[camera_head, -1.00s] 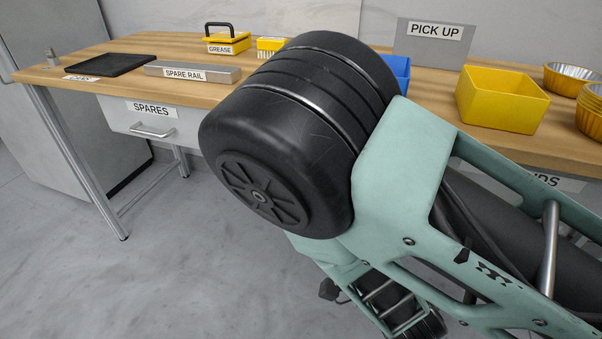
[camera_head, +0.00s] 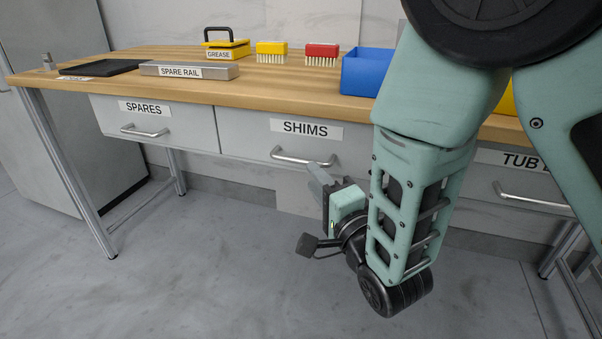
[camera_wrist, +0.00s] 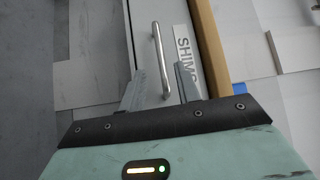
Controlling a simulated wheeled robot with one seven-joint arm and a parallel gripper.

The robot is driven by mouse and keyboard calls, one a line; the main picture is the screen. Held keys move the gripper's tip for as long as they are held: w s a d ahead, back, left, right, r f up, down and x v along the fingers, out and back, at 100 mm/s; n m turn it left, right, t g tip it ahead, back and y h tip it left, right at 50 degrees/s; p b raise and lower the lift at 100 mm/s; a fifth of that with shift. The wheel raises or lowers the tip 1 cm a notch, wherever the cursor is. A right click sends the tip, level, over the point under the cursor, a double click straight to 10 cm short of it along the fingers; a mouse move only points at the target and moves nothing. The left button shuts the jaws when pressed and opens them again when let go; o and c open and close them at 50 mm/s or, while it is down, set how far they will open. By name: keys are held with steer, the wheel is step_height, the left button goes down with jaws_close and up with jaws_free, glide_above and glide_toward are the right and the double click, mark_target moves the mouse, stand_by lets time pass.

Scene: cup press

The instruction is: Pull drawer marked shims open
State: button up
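The drawer marked SHIMS (camera_head: 245,135) is the middle drawer under the wooden bench, with a white front, a black-on-white label and a silver bar handle (camera_head: 303,159). It looks shut. My gripper (camera_head: 318,180) is in front of the drawer, just right of and below the handle in the head view.
The SPARES drawer (camera_head: 165,128) is to the left and a TUB drawer (camera_head: 510,178) to the right. On the bench (camera_head: 290,95) stand a blue bin (camera_head: 365,72), a red brush (camera_head: 322,52), a yellow brush (camera_head: 272,50) and the spare rail (camera_head: 188,71). The floor in front is clear.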

mark_target(303, 163)
steer(key=x, duration=0.7)
jaws_close()
